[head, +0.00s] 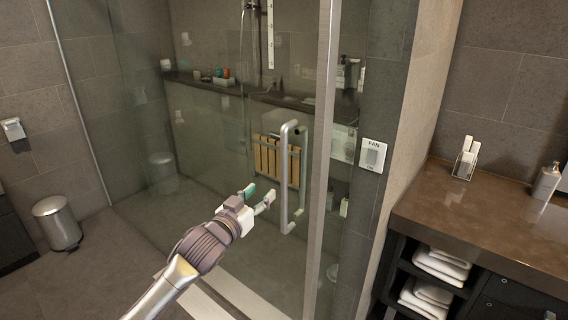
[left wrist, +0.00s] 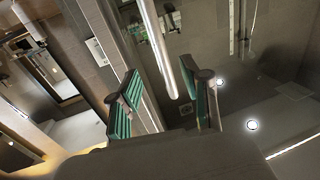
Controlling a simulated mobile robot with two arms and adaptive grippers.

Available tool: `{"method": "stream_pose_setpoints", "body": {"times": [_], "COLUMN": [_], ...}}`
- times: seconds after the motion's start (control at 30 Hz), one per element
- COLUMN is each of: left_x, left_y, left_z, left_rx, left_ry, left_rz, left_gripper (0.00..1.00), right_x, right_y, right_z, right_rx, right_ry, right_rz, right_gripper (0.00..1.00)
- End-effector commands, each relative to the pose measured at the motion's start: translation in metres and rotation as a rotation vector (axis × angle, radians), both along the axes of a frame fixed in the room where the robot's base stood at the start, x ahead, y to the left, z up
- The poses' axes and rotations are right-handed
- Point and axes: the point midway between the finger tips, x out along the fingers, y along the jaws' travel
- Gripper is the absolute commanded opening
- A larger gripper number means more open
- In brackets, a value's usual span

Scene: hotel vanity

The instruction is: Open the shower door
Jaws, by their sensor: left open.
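The glass shower door (head: 225,150) stands upright beside a metal post (head: 323,150) and looks shut. Its vertical silver bar handle (head: 285,180) is near the door's right side. My left gripper (head: 259,194) is open and empty, just left of the handle's lower half in the head view. In the left wrist view, the teal-padded fingers of my left gripper (left wrist: 163,100) are spread apart. The handle (left wrist: 158,50) shows in the gap between them, its end near the fingertips. I see no clear contact. My right gripper is not in view.
A brown vanity counter (head: 500,215) with folded towels (head: 440,265) below stands at the right. A fan switch (head: 373,155) is on the wall beside the post. A metal bin (head: 57,222) stands far left. The floor before the door (head: 105,255) is clear.

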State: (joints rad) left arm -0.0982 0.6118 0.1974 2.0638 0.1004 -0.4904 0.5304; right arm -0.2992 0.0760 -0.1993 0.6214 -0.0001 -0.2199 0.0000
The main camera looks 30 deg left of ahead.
Motion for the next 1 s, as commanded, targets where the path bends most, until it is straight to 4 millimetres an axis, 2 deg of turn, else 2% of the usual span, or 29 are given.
{"method": "stream_pose_setpoints", "body": {"times": [0.03, 0.17, 0.37, 0.6, 0.8, 1.0], "left_x": [0.002, 0.017, 0.059, 0.105, 0.128, 0.135], "left_y": [-0.001, 0.001, 0.006, 0.012, 0.015, 0.015], "left_z": [0.006, 0.008, 0.010, 0.009, 0.006, 0.005], "left_rx": [0.000, -0.001, 0.000, 0.000, 0.000, 0.002], "left_ry": [-0.008, -0.010, -0.010, -0.008, -0.008, -0.007], "left_rz": [-0.002, -0.001, -0.001, -0.001, -0.001, -0.003], "left_gripper": [0.47, 0.47, 0.47, 0.47, 0.47, 0.47], "right_x": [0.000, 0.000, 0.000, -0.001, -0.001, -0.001], "right_y": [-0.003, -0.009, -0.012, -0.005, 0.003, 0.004], "right_z": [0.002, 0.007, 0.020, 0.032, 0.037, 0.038], "right_rx": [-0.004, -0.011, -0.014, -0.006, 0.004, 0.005], "right_ry": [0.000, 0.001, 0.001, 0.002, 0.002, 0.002], "right_rz": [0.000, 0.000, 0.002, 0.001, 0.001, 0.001], "right_gripper": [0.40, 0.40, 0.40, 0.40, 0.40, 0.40]}}
